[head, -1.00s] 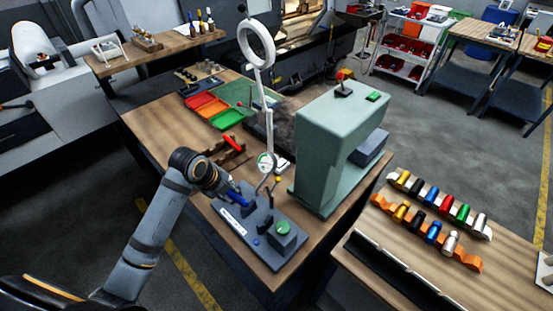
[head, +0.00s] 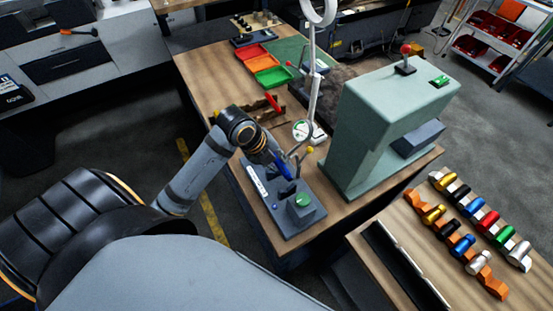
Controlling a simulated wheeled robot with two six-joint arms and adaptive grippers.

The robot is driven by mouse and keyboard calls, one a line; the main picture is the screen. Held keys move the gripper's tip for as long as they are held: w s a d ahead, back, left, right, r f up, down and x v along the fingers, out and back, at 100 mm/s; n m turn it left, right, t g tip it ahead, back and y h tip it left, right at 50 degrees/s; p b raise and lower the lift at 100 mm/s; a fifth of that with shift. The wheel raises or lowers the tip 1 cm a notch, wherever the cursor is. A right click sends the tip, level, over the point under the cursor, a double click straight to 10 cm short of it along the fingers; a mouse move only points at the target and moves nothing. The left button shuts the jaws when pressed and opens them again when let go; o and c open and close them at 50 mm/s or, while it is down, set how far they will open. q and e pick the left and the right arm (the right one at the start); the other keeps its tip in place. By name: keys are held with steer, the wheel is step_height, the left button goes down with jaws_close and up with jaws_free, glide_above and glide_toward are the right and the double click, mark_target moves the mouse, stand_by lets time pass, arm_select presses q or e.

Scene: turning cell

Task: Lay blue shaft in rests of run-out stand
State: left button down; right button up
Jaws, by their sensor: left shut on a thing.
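The run-out stand (head: 261,199) is a dark blue-grey base with a white label strip, a green-topped block (head: 302,201) and a dial gauge (head: 303,130) behind it. It stands on the front part of the wooden bench. My left gripper (head: 277,158) is over the far end of the stand, shut on the blue shaft (head: 286,168). The shaft is partly hidden by the gripper, and it points down to the right, low over the stand. I cannot tell whether it touches the rests. My right gripper is not in view.
A green press-like machine (head: 372,135) stands close to the right of the stand. A tall pale post (head: 313,85) rises behind it. Red, orange and green trays (head: 256,62) lie further back. Racks of coloured pieces (head: 485,215) stand on the right-hand table.

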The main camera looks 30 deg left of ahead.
arm_select(q)
step_height(320, 180, down, 6)
steer(key=b, duration=0.4)
steer(key=shift+r, duration=0.2)
steer(key=shift+f+b, duration=0.35)
steer(key=shift+f, duration=0.2)
steer(key=c, duration=1.1)
jaws_free()
steer(key=shift+a+r, duration=0.1)
steer(key=shift+r, duration=0.05)
steer(key=v, duration=0.7)
steer(key=shift+s+r, duration=0.1)
steer(key=shift+r, duration=0.05)
